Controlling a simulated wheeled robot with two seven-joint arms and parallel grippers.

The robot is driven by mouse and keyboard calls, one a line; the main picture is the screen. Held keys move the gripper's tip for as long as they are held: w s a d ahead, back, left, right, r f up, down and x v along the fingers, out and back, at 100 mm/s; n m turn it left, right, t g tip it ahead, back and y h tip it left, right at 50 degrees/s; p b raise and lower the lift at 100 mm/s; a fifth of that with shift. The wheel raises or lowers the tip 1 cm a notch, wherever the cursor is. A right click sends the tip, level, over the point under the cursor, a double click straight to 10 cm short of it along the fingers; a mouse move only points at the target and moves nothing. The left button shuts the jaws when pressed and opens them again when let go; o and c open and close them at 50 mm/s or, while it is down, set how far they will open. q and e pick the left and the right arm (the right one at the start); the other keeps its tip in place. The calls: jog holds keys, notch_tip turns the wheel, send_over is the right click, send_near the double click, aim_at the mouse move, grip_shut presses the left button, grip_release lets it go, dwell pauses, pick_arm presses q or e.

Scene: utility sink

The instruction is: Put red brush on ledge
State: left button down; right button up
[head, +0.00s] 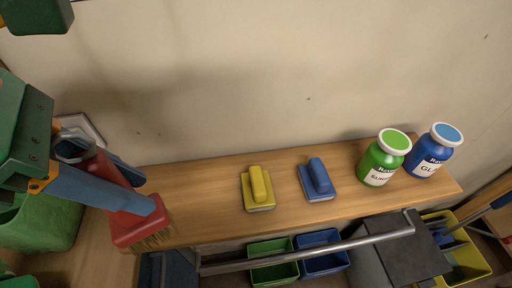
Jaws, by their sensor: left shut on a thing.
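A red brush (126,226) with tan bristles is at the left, near the left end of the wooden ledge (219,214). My left gripper (137,190) is shut on the red brush, its blue finger lying across the brush. The brush is tilted, with its bristles toward the lower right. It overlaps the ledge's left end in the picture, and I cannot tell whether it touches the wood. My right gripper is not in view.
On the ledge are a yellow brush (258,188), a blue brush (318,180), a green bottle (383,158) and a blue bottle (435,150). The ledge left of the yellow brush is clear. Below are a grey bar (310,248), a green bin (272,262) and a blue bin (322,254).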

pick_arm(q)
jog(key=shift+s+d, duration=0.1)
jog(key=w+a+f, duration=0.6)
jog(key=w+f, duration=0.5)
jog(key=f, duration=0.1)
jog(key=shift+f+b, duration=0.35)
jog(key=shift+b, duration=0.05)
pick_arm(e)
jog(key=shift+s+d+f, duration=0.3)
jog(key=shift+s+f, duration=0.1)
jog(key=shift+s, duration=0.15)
pick_arm(q)
jog(key=shift+f, duration=0.2)
jog(key=c, duration=0.6)
grip_release()
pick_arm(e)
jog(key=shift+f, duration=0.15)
